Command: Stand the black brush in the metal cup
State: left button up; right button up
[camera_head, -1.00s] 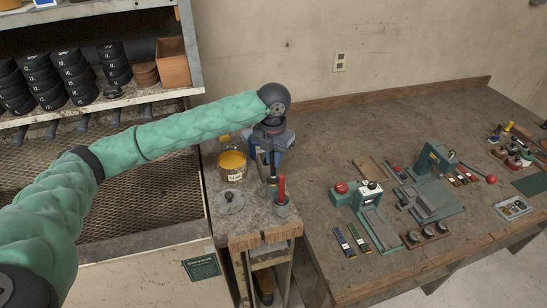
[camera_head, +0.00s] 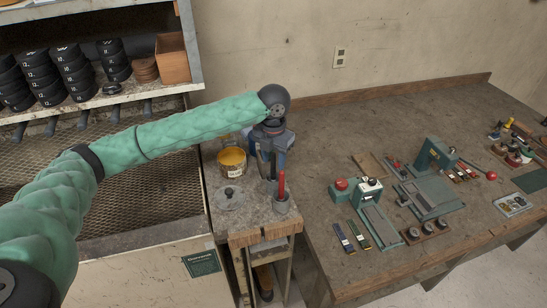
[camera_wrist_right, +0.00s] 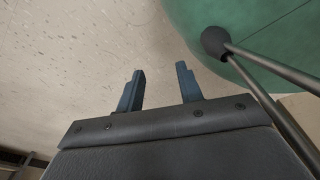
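The metal cup (camera_head: 282,204) stands near the front right corner of the small side stand, with a red-handled tool (camera_head: 281,184) upright in it. My left gripper (camera_head: 272,164) points down over the stand, just behind the cup. It appears shut on the black brush (camera_head: 271,184), a thin dark upright shape just left of the red handle. The brush's lower end is close to the cup's rim; whether it is inside or behind the rim I cannot tell. My right gripper (camera_wrist_right: 160,88) shows in the right wrist view, open and empty.
On the stand are a yellow-filled pot (camera_head: 232,162) and a round grey lid (camera_head: 229,197). The workbench (camera_head: 330,130) to the right holds a green press (camera_head: 435,157) and several small tools. A shelf (camera_head: 150,88) with dark rolls is at upper left.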

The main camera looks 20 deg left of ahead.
pick_arm(q)
jog(key=shift+r+b, duration=0.3)
jog(key=shift+r, duration=0.05)
notch_tip(320, 180, up, 2)
jog(key=shift+r+b, duration=0.15)
jog(key=shift+b, duration=0.45)
notch_tip(320, 180, up, 3)
jog(key=shift+r+b, duration=0.2)
jog(key=shift+b, duration=0.45)
jog(key=shift+r, duration=0.65)
pick_arm(e)
jog(key=w+a+r, duration=0.1)
jog(key=w, duration=0.5)
jog(key=shift+w+a+r+t, duration=0.15)
jog(key=shift+w+a+t, duration=0.15)
jog(key=shift+w+a, duration=0.1)
jog(key=shift+w+d, duration=0.1)
jog(key=shift+w, duration=0.05)
